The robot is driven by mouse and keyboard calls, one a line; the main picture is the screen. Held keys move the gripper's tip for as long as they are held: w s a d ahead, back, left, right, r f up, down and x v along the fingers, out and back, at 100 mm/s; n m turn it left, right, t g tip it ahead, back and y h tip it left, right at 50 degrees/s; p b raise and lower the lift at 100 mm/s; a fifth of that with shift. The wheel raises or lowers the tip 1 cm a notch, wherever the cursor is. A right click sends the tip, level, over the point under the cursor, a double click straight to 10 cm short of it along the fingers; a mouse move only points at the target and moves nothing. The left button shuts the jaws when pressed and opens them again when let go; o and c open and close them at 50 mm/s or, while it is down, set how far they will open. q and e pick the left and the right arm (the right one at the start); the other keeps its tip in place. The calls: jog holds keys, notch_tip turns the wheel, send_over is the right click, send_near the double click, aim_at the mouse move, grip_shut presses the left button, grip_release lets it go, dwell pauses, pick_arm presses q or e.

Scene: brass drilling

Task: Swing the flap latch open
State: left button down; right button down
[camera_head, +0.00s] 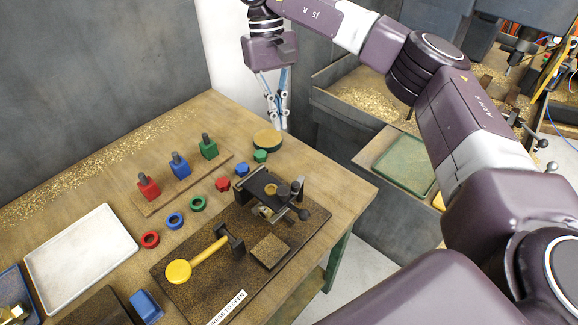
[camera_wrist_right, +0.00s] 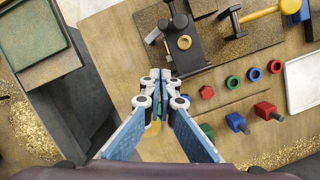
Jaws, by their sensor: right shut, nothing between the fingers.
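A black fixture (camera_head: 262,186) with a brass ring and a small dark-knobbed lever (camera_head: 303,214) stands on a dark board on the bench. It looks like the flap fixture, but I cannot tell clearly which part is the latch. It also shows at the top of the right wrist view (camera_wrist_right: 182,48). My right gripper (camera_head: 279,122) hangs pointing down above the far end of the bench, behind the fixture and apart from it. Its fingertips (camera_wrist_right: 161,76) are together and empty. My left gripper is in neither view.
A yellow-knobbed lever (camera_head: 178,271) on a black bracket is on the same board (camera_head: 228,270). Red, blue and green blocks (camera_head: 180,165), rings and nuts lie left of the fixture. A white tray (camera_head: 80,258) is farther left. A green tray (camera_head: 405,163) is beyond the bench.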

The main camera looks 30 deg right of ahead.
jog(key=p, duration=0.3)
send_near(298, 192)
jog(key=w+f, duration=0.5)
jog(key=s, duration=0.1)
jog(key=s+p, duration=0.2)
jog(key=shift+s+f, duration=0.25)
jog(key=shift+s, duration=0.05)
